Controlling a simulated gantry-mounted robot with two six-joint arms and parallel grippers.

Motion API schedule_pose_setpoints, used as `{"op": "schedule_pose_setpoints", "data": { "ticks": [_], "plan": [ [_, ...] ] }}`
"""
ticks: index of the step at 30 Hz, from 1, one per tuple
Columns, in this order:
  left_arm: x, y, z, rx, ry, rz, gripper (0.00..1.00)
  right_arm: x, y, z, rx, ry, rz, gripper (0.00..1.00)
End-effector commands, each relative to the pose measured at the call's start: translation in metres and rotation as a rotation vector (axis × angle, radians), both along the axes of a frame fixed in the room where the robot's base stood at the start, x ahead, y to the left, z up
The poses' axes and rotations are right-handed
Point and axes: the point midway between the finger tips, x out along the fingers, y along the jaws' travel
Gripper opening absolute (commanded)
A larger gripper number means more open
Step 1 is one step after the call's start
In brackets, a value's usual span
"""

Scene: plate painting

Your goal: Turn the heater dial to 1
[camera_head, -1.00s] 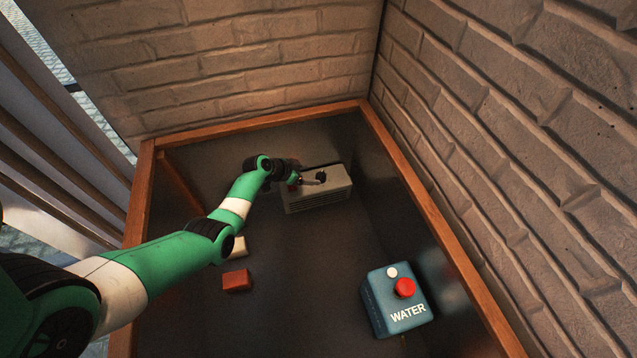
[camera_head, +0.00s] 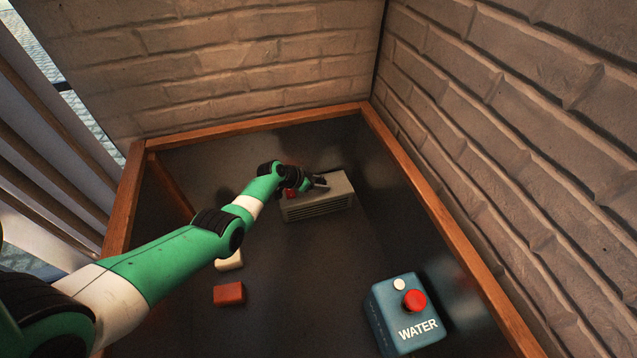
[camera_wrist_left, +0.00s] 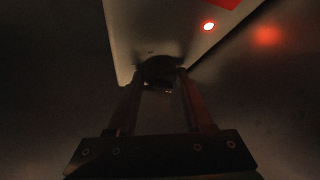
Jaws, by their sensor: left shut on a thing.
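The heater (camera_head: 318,205) is a pale grey box with a slatted front, at the back of the dark floor in the head view. It also shows in the left wrist view (camera_wrist_left: 180,35), with a lit red light (camera_wrist_left: 208,26) on its top. My left gripper (camera_head: 320,183) is over the heater's top. In the wrist view its two fingers (camera_wrist_left: 160,78) close on the dark round dial (camera_wrist_left: 158,68), one on each side. The dial's marks and number cannot be read. In the head view the gripper hides the dial. My right gripper does not show.
A blue box marked WATER (camera_head: 404,312) with a red button (camera_head: 414,301) stands at the front right. A red block (camera_head: 229,293) and a cream block (camera_head: 231,261) lie below my left arm. A wooden frame (camera_head: 450,245) edges the area, with brick walls behind and right.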

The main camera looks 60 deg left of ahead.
Motion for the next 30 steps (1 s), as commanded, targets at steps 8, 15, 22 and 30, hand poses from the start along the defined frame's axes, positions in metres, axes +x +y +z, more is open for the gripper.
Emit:
{"op": "schedule_pose_setpoints", "data": {
  "ticks": [8,15,22,30],
  "plan": [
    [0.000,0.000,0.000,0.001,0.000,0.001,0.00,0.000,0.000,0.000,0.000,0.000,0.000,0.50],
    [0.000,-0.001,0.001,0.002,0.001,0.046,0.00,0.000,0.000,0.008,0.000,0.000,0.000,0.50],
    [0.001,-0.003,0.003,0.002,0.001,0.175,0.00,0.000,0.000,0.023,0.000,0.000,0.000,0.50],
    [0.003,-0.006,0.001,0.005,0.001,0.383,0.00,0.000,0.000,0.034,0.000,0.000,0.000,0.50]
  ]
}}
